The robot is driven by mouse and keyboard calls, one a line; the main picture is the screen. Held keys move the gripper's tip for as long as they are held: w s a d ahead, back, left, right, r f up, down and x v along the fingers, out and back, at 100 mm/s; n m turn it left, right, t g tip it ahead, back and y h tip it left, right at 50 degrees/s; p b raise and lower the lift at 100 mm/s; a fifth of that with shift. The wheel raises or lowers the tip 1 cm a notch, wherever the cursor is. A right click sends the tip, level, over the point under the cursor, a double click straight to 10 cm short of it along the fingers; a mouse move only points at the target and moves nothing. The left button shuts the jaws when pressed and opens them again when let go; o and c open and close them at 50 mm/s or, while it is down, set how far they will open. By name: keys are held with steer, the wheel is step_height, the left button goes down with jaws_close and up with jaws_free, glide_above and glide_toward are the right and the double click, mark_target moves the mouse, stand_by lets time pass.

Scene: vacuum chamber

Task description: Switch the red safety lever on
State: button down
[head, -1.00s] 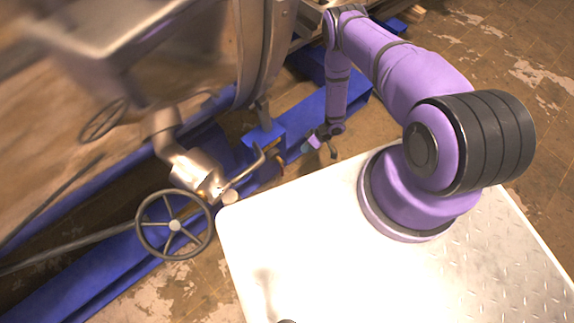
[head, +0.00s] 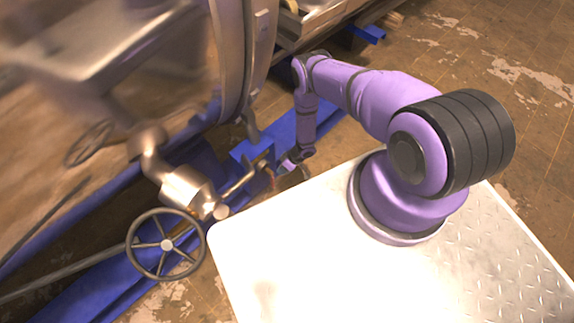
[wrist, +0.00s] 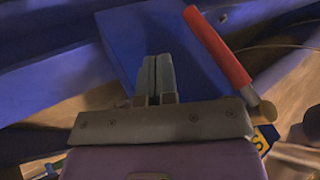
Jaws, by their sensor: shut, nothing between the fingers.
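The red lever (wrist: 217,45) is a straight red bar in the wrist view. It slants from the upper middle down to the right, where it joins a metal rod end. My gripper (wrist: 155,75) is shut and empty, its two grey fingers together. The fingertips are left of the red bar, with a visible gap in the picture and the blue beam behind them. In the head view my gripper (head: 287,165) is low beside the blue frame, close to the pipe's bent handle. The lever is too small there to make out clearly.
A spoked handwheel (head: 166,244) and a metal pipe fitting (head: 187,188) stand left of my gripper. The blue frame (head: 316,122) runs beneath the big metal chamber (head: 236,55). Open tiled floor (head: 480,45) lies at the upper right.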

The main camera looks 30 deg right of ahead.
mark_target(272, 182)
steer(key=shift+s+a+r, duration=0.1)
steer(key=shift+s+a, duration=0.4)
steer(key=shift+a, duration=0.35)
steer(key=shift+s+a, duration=0.45)
steer(key=shift+a, duration=0.4)
steer(key=shift+s+a+f+y, duration=0.2)
steer(key=shift+a+y, duration=0.15)
steer(key=shift+a, duration=0.15)
steer(key=shift+s+a+f+y, duration=0.1)
steer(key=shift+s+a+y, duration=0.05)
steer(key=shift+a+y, duration=0.25)
